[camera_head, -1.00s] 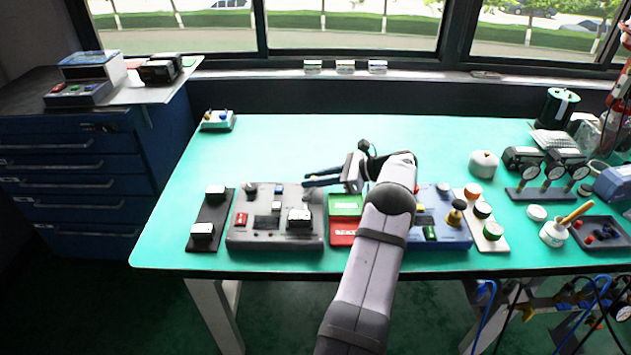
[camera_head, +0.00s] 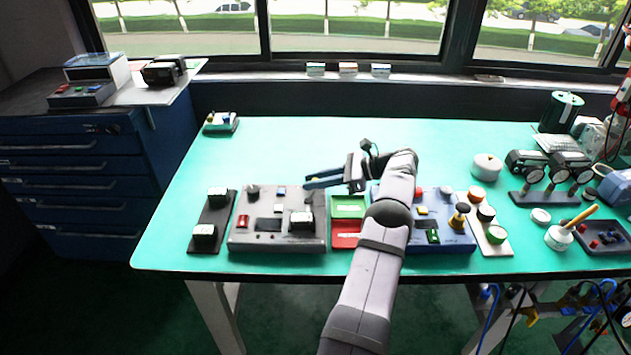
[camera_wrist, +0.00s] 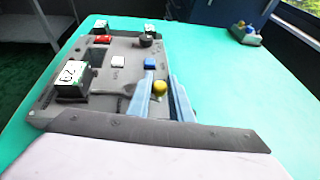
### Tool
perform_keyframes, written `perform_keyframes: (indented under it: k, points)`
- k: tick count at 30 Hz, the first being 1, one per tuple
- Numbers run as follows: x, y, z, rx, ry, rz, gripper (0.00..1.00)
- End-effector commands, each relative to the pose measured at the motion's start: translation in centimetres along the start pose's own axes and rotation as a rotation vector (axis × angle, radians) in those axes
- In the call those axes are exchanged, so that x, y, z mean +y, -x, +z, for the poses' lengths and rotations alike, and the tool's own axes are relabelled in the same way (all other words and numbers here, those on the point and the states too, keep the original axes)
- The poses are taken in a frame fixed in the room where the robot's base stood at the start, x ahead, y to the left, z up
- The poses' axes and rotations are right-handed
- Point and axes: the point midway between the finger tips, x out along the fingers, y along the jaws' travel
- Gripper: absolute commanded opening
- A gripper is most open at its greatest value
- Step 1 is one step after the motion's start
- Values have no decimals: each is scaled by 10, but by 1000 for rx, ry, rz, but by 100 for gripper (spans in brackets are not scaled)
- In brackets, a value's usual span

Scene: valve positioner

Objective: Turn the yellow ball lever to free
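A yellow ball (camera_wrist: 160,87) shows in the wrist view between the two blue fingers of my gripper (camera_wrist: 160,75), near the corner of the grey control panel (camera_wrist: 124,75). I cannot tell whether the fingers touch it. I cannot make out this ball in the head view. There, my gripper (camera_head: 306,181) is open and points left, over the back right of the grey panel (camera_head: 245,238). The lever's stem and any position marks cannot be made out.
The grey panel carries a blue button (camera_wrist: 150,63), a white button (camera_wrist: 118,61), a dark knob (camera_wrist: 147,39) and black blocks. A blue panel (camera_head: 462,242) stands at right. A small box (camera_head: 221,129) with blue and yellow tops stands at the back left. Green table around it is clear.

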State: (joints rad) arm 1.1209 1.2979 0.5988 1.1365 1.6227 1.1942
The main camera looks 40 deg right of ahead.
Motion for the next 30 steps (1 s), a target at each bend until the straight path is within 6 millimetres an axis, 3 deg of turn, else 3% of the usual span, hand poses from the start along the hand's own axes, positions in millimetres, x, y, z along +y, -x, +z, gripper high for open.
perform_keyframes:
  k: [2, 16, 30]
  points:
    - [0, 0, 1, -1, 2, 0, 36]
    - [0, 4, 8, 1, 3, -1, 36]
    - [0, 30, 74, 1, 5, -1, 36]
